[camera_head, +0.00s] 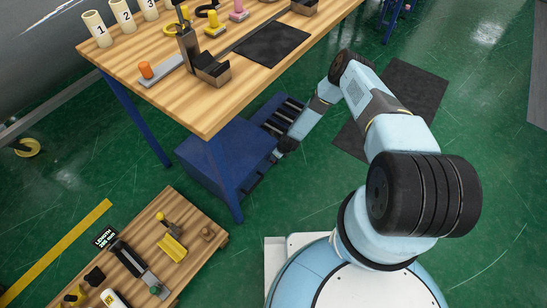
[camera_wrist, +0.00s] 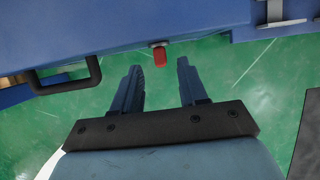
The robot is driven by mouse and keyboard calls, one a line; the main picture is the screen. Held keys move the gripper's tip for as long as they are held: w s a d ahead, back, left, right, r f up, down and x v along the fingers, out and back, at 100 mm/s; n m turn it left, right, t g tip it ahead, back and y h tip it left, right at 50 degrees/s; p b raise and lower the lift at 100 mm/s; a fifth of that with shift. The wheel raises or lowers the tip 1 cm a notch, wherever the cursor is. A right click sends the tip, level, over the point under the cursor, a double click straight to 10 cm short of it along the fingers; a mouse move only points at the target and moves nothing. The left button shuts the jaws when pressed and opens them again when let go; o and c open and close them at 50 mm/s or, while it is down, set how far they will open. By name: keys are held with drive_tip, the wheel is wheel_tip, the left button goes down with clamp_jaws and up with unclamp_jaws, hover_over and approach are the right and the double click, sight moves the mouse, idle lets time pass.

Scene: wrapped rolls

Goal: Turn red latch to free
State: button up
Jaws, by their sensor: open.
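The red latch (camera_wrist: 160,55) shows in the wrist view as a small red piece hanging at the lower edge of a blue cabinet (camera_wrist: 130,22). It is ahead of my gripper (camera_wrist: 159,75), roughly between the two fingertips in the picture. My gripper is open, with nothing visible between its fingers. I cannot tell how far the latch is from the fingers. In the head view, the blue cabinet (camera_head: 222,150) stands under the wooden table, with my arm reaching down beside it. The latch cannot be made out there, and my gripper is mostly hidden.
A black handle (camera_wrist: 66,77) juts from the cabinet at left in the wrist view. The wooden table (camera_head: 207,115) overhangs the cabinet, with a blue leg (camera_head: 225,178) close by. A low wooden bench (camera_head: 205,258) stands at lower left. Green floor (camera_head: 480,120) is open at right.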

drive_tip(key=shift+x, duration=2)
drive_tip(key=shift+c, duration=0.3)
clamp_jaws()
